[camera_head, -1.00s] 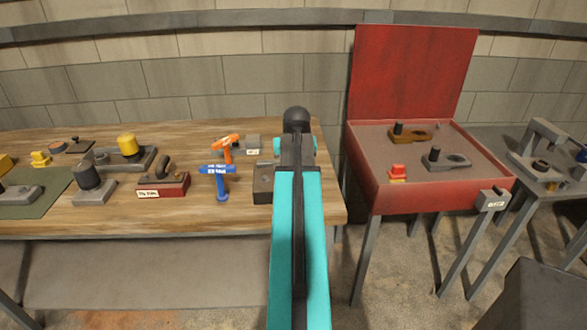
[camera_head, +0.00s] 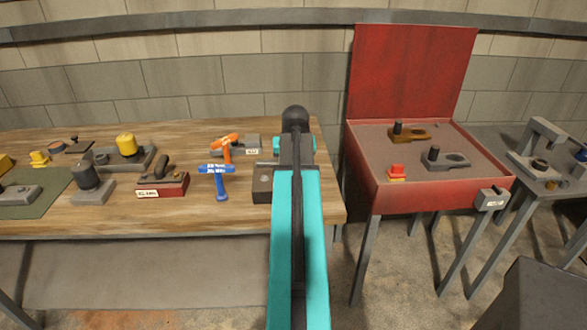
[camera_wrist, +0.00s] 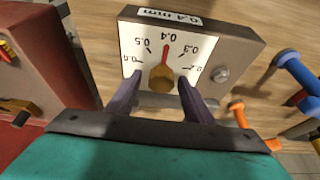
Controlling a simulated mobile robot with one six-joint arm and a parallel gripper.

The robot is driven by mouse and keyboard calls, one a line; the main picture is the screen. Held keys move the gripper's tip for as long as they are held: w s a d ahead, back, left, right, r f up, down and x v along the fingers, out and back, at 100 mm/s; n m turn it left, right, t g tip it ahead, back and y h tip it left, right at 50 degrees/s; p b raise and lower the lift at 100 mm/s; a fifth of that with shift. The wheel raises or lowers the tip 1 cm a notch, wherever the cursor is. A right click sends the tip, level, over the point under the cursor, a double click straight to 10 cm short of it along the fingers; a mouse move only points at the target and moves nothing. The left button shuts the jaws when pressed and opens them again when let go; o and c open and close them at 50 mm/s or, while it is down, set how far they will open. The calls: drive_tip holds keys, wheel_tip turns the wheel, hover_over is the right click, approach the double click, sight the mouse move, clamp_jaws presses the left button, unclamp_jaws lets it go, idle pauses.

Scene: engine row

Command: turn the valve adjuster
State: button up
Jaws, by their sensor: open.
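The valve adjuster is a dark box with a white dial face (camera_wrist: 132,44), numbers around it and a "0.4 mm" label. Its brass knob (camera_wrist: 161,77) sits in the dial's lower middle, and a red pointer stands up toward 0.4. My gripper (camera_wrist: 156,97) is open, with one dark finger on each side of the knob; whether they touch it I cannot tell. In the head view a dark box (camera_head: 262,188), seemingly the adjuster, shows left of my arm, which hides the rest of it and the fingers.
A blue T-handle (camera_head: 218,180) and an orange T-handle (camera_head: 226,150) stand left of the box. The open red chest (camera_head: 400,199) stands to the right, across a gap from the wooden table (camera_head: 120,220).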

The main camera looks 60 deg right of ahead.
drive_tip(key=b+v, duration=0.2)
drive_tip(key=v, duration=1.1)
drive_tip(key=shift+a+r, duration=0.2)
drive_tip(key=shift+r, duration=0.15)
drive_tip(key=shift+s, duration=0.1)
idle(0.5)
